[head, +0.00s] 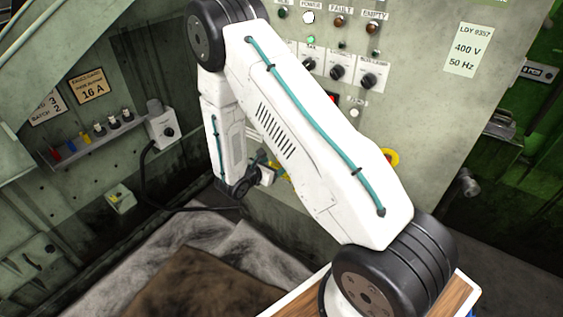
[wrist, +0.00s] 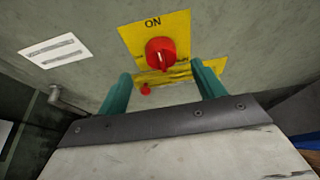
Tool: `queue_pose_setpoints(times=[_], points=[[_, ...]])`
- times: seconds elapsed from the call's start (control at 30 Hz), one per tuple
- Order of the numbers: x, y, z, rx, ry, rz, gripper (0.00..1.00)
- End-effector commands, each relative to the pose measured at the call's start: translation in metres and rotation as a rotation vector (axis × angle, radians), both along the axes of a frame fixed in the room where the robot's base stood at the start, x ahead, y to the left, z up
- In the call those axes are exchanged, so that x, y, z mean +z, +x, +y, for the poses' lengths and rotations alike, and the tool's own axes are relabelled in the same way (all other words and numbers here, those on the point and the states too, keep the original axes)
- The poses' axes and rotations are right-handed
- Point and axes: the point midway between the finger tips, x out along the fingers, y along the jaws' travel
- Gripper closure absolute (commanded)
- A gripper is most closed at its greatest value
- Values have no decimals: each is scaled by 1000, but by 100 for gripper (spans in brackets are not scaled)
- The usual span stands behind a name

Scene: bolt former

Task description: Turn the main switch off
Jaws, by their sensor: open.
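The main switch is a red rotary knob (wrist: 161,53) on a yellow plate (wrist: 128,38) marked ON at its top edge. A pale line on the knob runs roughly up and down in the wrist view. My gripper (wrist: 161,84) has its two teal fingers apart, one on each side below the knob, with nothing held between them. I cannot tell whether they touch the plate. The plate's lower part and its other lettering are hard to read. In the head view, my arm hides most of the switch; a bit of yellow shows beside the gripper.
A small red part (wrist: 146,90) shows below the knob. A white label (wrist: 54,52) is on the panel to the left. The head view shows selector knobs (head: 337,72) and lamps higher on the panel, a yellow ring (head: 391,157) to the right, and a grey box (head: 161,129) with a cable.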

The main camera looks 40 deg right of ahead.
Motion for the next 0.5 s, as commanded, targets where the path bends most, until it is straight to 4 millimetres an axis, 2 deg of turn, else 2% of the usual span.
queue_pose_setpoints(times=[0.2,0.33,0.5], points=[[-14,10,-33,-5,0,0,32],[-19,16,-46,-5,-1,-2,32],[-22,18,-53,-4,0,-1,32]])
